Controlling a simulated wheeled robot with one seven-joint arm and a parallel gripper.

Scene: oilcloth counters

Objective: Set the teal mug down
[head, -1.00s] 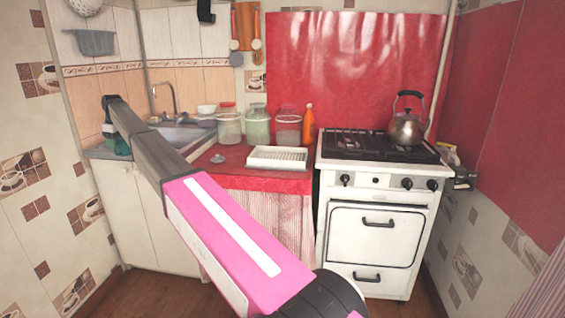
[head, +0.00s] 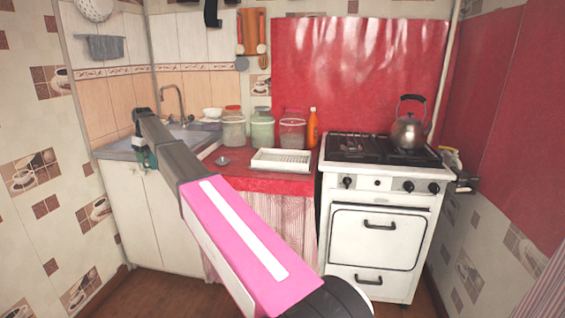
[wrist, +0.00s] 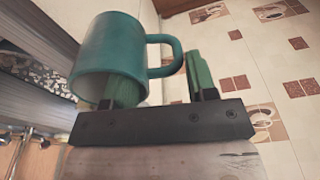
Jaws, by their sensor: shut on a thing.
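The teal mug (wrist: 104,48) fills the upper left of the wrist view, its handle (wrist: 165,56) pointing right. My gripper (wrist: 160,76) is shut on the mug; its green fingers show at the mug's lower edge and beyond the handle. The exact contact is hard to make out. In the head view my arm hides most of the gripper and mug, and teal-green bits (head: 143,156) show beside the arm's end, by the left counter's front edge. I cannot tell whether the mug touches a surface.
The sink counter (head: 117,152) is at the left. The red oilcloth counter (head: 270,184) holds jars (head: 262,130), an orange bottle (head: 312,127), a white rack (head: 281,160) and a small grey dish or lid (head: 222,160). The stove (head: 375,222) with a kettle (head: 408,130) stands right.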

